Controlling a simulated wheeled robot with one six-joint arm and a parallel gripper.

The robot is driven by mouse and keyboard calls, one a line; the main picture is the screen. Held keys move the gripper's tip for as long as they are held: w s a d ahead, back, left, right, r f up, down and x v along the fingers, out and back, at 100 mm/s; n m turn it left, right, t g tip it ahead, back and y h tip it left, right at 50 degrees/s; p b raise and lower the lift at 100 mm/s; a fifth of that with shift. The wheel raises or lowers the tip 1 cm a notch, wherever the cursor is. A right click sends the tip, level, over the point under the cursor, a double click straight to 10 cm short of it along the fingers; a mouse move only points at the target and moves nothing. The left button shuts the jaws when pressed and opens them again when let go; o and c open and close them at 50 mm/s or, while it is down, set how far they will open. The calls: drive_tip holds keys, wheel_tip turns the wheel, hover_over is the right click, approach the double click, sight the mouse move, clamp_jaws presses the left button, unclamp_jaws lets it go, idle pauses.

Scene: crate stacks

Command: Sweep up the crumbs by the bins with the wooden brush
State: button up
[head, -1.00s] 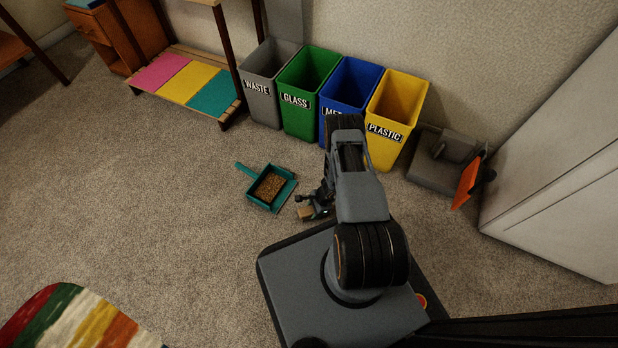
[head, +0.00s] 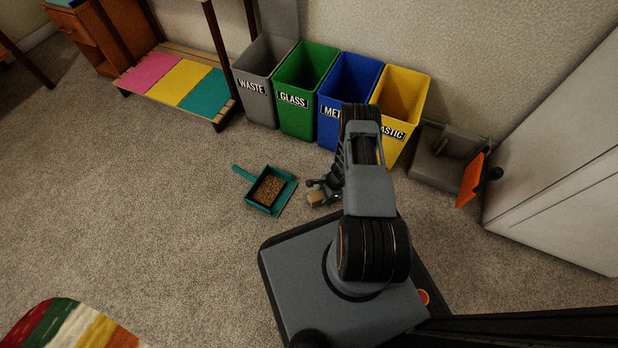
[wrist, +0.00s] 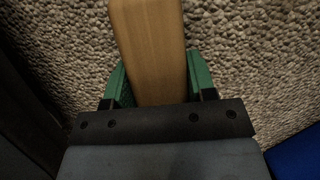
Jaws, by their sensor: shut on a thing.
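The wooden brush (head: 315,198) is in my gripper (head: 322,188), just to the right of a teal dustpan (head: 283,202) and apart from it. In the wrist view, the brush's light wooden body (wrist: 150,45) runs between the green fingers of my gripper (wrist: 157,85), which is shut on it, with carpet behind. The bristles are hidden. Brown crumbs (head: 268,189) fill the bed of the dustpan, which lies on the carpet. I cannot make out loose crumbs on the carpet.
Waste (head: 255,88), glass (head: 293,95), metal (head: 333,112) and yellow plastic bins (head: 403,90) stand along the wall behind my arm. A grey object with an orange panel (head: 470,180) is at right, by a white cabinet (head: 560,175).

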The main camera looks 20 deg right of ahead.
drive_tip(key=shift+a+r+p, duration=0.1)
drive_tip(key=shift+r+p, duration=2.1)
drive_tip(key=shift+r, duration=1.7)
